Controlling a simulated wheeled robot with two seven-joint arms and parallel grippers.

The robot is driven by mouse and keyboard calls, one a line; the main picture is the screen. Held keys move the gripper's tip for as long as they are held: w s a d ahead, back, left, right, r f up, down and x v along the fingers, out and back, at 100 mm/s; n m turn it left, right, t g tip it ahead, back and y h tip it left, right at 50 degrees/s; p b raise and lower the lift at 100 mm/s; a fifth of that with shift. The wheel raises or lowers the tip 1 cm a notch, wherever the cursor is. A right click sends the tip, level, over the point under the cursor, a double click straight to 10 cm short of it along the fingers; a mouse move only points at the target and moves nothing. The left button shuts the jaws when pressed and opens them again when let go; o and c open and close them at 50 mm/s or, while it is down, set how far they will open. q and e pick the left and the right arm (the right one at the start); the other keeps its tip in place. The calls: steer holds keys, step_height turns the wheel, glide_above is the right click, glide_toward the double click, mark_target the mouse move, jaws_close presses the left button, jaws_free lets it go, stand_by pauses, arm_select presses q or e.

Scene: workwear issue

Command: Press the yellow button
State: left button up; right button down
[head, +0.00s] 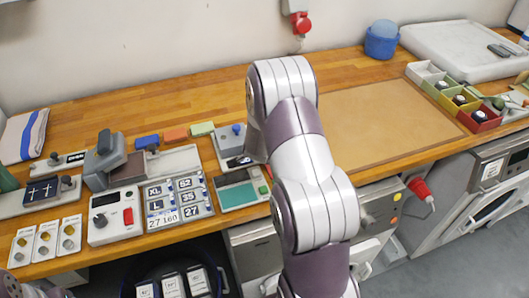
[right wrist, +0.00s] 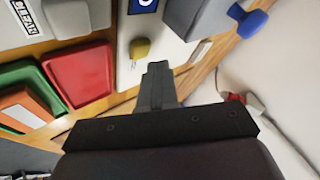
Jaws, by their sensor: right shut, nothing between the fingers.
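In the right wrist view, a small dull-yellow knob-like piece (right wrist: 140,48), possibly the yellow button, stands on a pale panel (right wrist: 128,72). My right gripper (right wrist: 158,68) is shut and empty, with its fingertips just below and right of that piece in the picture; I cannot tell whether they touch it. In the head view my right arm hides much of the area around its wrist, and I cannot make out the yellow piece there. A small yellow spot (head: 396,195) shows on the machine front under the table. My left gripper is not in view.
A red tray (right wrist: 78,75) and a green tray (right wrist: 25,80) lie beside the pale panel in the right wrist view. A grey block with a blue knob (right wrist: 250,23) is close by. Several devices crowd the left worktop; a brown mat (head: 385,125) at right is clear.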

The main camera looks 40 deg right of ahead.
steer(key=shift+f+b, duration=0.35)
steer(key=shift+f, duration=0.1)
steer(key=shift+f+b, duration=0.4)
steer(key=shift+f, duration=0.05)
stand_by(0.7)
steer(key=shift+r, duration=0.15)
steer(key=shift+r+p, duration=0.75)
step_height(320, 180, up, 5)
steer(key=p, duration=0.4)
steer(key=shift+p, duration=0.3)
